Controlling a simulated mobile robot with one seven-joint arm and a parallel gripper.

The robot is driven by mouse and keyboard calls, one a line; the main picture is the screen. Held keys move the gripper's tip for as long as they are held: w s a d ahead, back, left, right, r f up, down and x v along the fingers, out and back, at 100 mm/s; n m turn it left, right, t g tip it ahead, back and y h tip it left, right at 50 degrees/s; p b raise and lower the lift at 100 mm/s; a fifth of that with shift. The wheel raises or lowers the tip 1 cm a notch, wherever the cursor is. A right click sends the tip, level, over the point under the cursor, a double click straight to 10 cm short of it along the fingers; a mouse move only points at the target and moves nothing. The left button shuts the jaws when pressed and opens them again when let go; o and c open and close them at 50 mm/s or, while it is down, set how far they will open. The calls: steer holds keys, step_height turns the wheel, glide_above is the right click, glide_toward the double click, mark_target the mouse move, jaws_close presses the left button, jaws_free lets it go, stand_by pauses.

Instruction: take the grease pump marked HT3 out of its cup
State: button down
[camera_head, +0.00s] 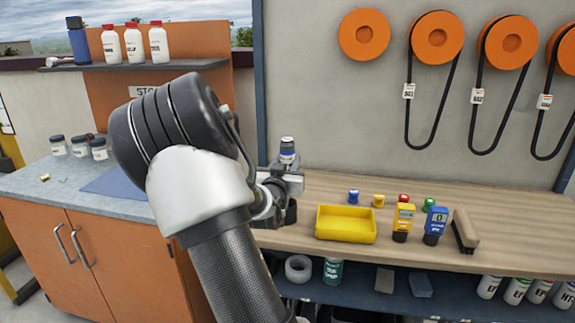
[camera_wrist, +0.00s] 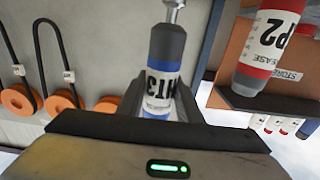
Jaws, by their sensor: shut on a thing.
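The grease pump marked HT3 (camera_wrist: 162,75) is dark grey with a white label and a blue band. In the wrist view it stands between my fingers, its metal nozzle at the top edge of the picture. My gripper (camera_head: 283,180) is shut on it. Another grease pump (camera_wrist: 268,45), with red bands and a label ending in P2, is at the upper right of the wrist view.
A yellow tray (camera_head: 346,236), several small coloured items, two meters and a brush (camera_head: 465,230) are on the bench (camera_head: 510,210). Belts hang from orange pulleys (camera_head: 435,38) on the wall. Bottles (camera_head: 134,43) stand on the shelf at left. My arm hides part of the left side.

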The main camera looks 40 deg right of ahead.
steer(key=shift+r, duration=0.2)
steer(key=shift+v, duration=2.5)
